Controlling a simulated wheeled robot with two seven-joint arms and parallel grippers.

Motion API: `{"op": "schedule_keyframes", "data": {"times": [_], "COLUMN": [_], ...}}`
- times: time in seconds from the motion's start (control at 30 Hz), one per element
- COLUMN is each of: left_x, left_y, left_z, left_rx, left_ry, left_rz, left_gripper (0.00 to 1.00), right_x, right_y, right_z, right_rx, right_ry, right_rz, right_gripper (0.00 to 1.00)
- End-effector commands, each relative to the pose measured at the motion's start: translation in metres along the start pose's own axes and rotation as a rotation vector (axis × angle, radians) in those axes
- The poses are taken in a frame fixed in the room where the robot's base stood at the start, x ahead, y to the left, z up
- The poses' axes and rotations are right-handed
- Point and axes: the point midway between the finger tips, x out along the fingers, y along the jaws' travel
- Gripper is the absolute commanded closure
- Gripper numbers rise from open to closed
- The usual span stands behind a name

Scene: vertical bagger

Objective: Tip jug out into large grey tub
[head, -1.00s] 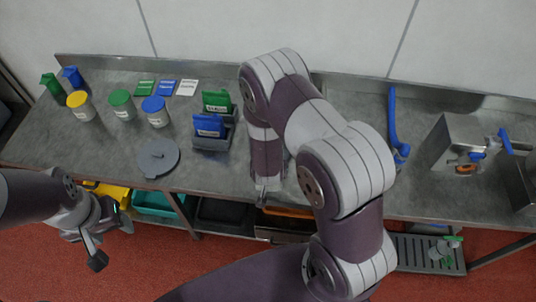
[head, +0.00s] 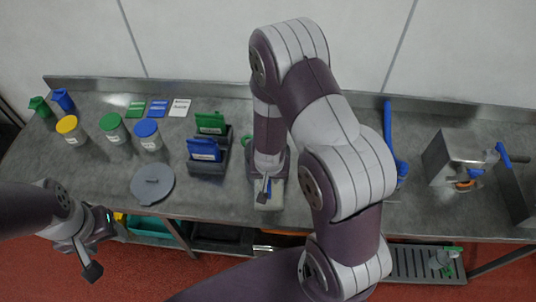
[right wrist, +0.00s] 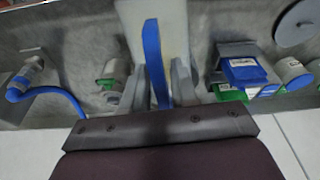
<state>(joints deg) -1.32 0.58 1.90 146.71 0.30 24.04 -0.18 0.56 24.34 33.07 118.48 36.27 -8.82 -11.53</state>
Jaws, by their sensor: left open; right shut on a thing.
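My right gripper (head: 264,188) points down over the middle of the bench. In the right wrist view its fingers (right wrist: 158,88) are shut on an upright blue strip, apparently the jug's handle (right wrist: 152,50). The jug's pale body (right wrist: 178,25) shows behind the handle. In the head view only a pale part of the jug (head: 271,200) shows below the gripper; my arm hides the rest. No large grey tub can be clearly made out. My left gripper (head: 92,248) is open and empty, off the bench's front edge at the left.
A flat grey lid (head: 152,184) lies on the bench at front left. Tubs with yellow (head: 70,130), green (head: 113,128) and blue (head: 147,135) lids stand behind it. A dark holder (head: 207,167) stands left of my right gripper. A steel machine (head: 452,160) stands at right.

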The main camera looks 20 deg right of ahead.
Motion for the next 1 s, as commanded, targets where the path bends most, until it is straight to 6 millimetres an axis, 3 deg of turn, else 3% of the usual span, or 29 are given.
{"op": "schedule_keyframes", "data": {"times": [0.27,0.5,0.67,0.9,1.0], "left_x": [0.002,0.075,0.084,0.142,0.15], "left_y": [0.0,0.0,0.0,0.0,0.0], "left_z": [0.0,0.009,0.01,0.017,0.018], "left_rx": [0.0,0.0,0.0,0.0,0.0], "left_ry": [0.0,-0.001,0.0,0.0,0.0], "left_rz": [0.0,0.0,0.0,0.0,0.0], "left_gripper": [0.41,0.41,0.41,0.41,0.41], "right_x": [0.001,0.032,0.028,0.061,0.062], "right_y": [0.0,-0.001,0.0,-0.002,-0.002], "right_z": [0.0,0.027,0.033,0.053,0.055], "right_rx": [0.0,-0.005,-0.001,-0.006,-0.002], "right_ry": [0.004,0.152,0.226,0.402,0.46], "right_rz": [0.0,-0.001,-0.001,-0.002,-0.002], "right_gripper": [1.0,1.0,1.0,1.0,1.0]}}
